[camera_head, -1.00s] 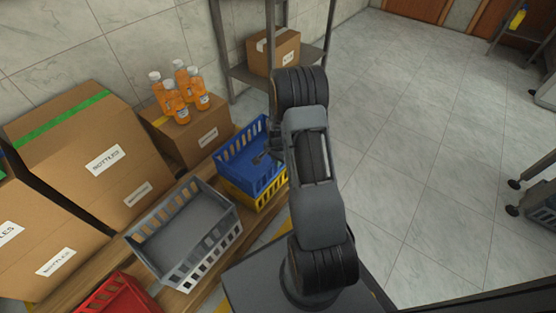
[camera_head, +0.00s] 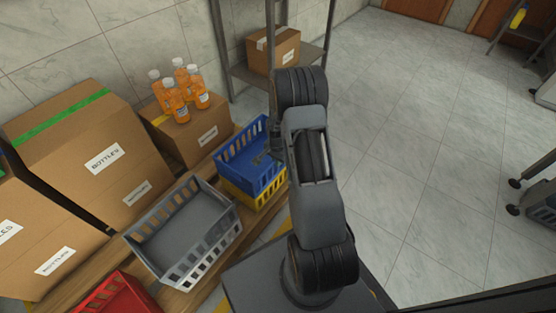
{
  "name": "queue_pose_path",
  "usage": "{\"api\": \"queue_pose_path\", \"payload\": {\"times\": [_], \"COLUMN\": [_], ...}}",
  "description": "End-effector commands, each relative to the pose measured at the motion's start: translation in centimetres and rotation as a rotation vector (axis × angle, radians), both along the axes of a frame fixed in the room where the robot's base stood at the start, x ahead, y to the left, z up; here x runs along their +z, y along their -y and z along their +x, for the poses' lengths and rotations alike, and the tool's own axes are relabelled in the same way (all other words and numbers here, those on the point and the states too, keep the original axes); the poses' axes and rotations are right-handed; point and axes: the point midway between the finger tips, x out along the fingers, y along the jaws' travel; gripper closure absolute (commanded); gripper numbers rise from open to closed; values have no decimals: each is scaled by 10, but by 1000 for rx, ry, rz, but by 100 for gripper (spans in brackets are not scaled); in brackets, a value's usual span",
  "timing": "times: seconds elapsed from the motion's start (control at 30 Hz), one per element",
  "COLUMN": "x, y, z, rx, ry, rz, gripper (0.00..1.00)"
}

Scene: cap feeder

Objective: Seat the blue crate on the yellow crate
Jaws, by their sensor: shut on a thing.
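The blue crate (camera_head: 238,160) sits directly above the yellow crate (camera_head: 242,198), behind the grey crate. Only the yellow crate's lower front and side show below it. The two look stacked and nearly lined up, but I cannot tell if the blue crate is fully seated. My gripper (camera_head: 266,158) is at the blue crate's right side, shut on its wall. My arm hides the crate's right edge and part of the gripper.
A grey crate (camera_head: 226,236) stands in front of the stack, and a red crate (camera_head: 118,297) is at the bottom left. Cardboard boxes (camera_head: 72,150) line the wall; one bears orange bottles (camera_head: 176,103). A metal shelf (camera_head: 243,75) stands behind.

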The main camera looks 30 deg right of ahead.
Motion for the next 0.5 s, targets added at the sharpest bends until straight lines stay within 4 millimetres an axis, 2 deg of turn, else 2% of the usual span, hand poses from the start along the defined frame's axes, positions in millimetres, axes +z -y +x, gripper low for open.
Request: {"api": "queue_pose_path", "payload": {"times": [0.37,0.4,0.5], "x": [-2,-1,-2], "y": [0,0,0], "z": [1,1,1], "rx": [0,0,0], "ry": [5,5,4], "rz": [-1,-1,-2], "gripper": [100,91,81]}}
